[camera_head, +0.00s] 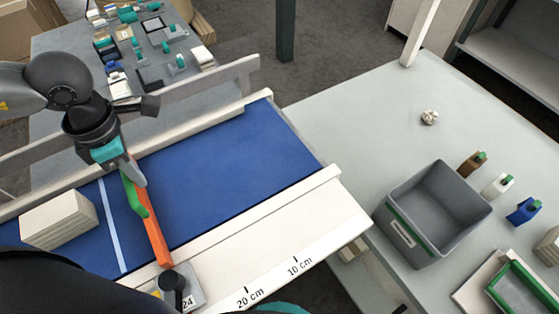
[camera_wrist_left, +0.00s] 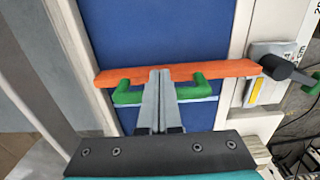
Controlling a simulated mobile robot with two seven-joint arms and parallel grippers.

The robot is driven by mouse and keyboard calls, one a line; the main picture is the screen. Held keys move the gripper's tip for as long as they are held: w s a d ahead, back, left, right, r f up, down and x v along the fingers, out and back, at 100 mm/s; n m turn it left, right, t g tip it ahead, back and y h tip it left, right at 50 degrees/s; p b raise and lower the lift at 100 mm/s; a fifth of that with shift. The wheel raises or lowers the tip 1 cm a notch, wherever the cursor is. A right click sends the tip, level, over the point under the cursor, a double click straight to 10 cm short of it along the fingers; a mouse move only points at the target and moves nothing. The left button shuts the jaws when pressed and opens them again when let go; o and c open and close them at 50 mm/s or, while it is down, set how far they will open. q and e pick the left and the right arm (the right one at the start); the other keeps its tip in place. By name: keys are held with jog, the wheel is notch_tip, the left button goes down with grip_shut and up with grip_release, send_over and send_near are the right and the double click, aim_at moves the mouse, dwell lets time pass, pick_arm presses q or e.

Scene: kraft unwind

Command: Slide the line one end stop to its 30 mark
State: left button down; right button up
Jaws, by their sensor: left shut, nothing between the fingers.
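The line one end stop is an orange bar (camera_head: 152,232) lying across the blue belt (camera_head: 225,165), with a green handle (camera_head: 135,195) on its side. In the left wrist view the bar (camera_wrist_left: 220,70) spans the belt, and the handle (camera_wrist_left: 200,92) runs along its near side. My left gripper (camera_wrist_left: 160,76) is shut and empty, its fingertips at the bar between the handle's two ends; I cannot tell whether they touch. A clamp with a dark knob (camera_head: 173,285) sits at the bar's front end beside the number 24. My right gripper is not visible.
The front rail (camera_head: 290,245) carries marks reading 10 cm and 20 cm. A pale block (camera_head: 60,220) sits on the belt left of a light stripe (camera_head: 110,225). A grey bin (camera_head: 440,205) stands on the table at right. The belt right of the bar is clear.

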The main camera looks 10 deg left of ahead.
pick_arm(q)
jog(key=shift+w+d, duration=0.65)
notch_tip(320, 180, up, 9)
jog(key=p, duration=0.5)
dwell(0.4)
dwell(0.4)
